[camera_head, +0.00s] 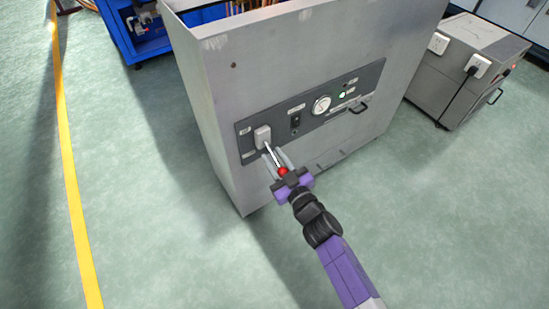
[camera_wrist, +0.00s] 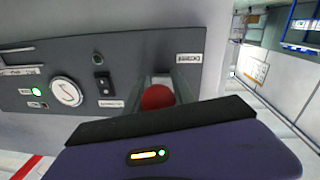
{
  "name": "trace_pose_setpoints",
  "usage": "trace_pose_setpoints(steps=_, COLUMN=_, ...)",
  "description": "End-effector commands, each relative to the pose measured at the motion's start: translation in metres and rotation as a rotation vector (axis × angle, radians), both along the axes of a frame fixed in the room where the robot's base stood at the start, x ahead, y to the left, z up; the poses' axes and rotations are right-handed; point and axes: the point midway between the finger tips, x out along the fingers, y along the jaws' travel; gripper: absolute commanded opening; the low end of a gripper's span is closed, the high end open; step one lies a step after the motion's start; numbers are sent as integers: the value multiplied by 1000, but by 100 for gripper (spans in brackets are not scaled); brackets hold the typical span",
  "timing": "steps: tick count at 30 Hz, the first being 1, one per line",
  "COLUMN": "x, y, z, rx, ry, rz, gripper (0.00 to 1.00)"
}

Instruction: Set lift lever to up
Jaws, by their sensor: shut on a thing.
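The lift lever (camera_head: 273,156) is a thin light rod with a red ball knob (camera_head: 283,172). It comes out of a pale block (camera_head: 263,136) at the left end of the dark control panel and slants down toward me. My gripper (camera_head: 278,163) is at the lever, its grey fingers on both sides of the rod and shut on it near the knob. In the wrist view the red knob (camera_wrist: 157,97) shows between the fingers, partly hidden by my purple gripper body. The lever's base is hidden there.
The panel (camera_head: 300,115) on the grey cabinet (camera_head: 240,80) also carries a black switch (camera_head: 295,122), a round gauge (camera_head: 321,104), a green light (camera_head: 342,94) and a black handle (camera_head: 358,108). A grey box (camera_head: 465,70) stands at the right.

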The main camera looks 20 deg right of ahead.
Motion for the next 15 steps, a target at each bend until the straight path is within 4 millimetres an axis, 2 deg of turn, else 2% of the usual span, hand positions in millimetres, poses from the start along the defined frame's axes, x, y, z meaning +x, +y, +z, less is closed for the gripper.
trace_pose_setpoints(steps=15, x=-1, y=0, z=4, rx=-3, ry=17, rz=0, gripper=0)
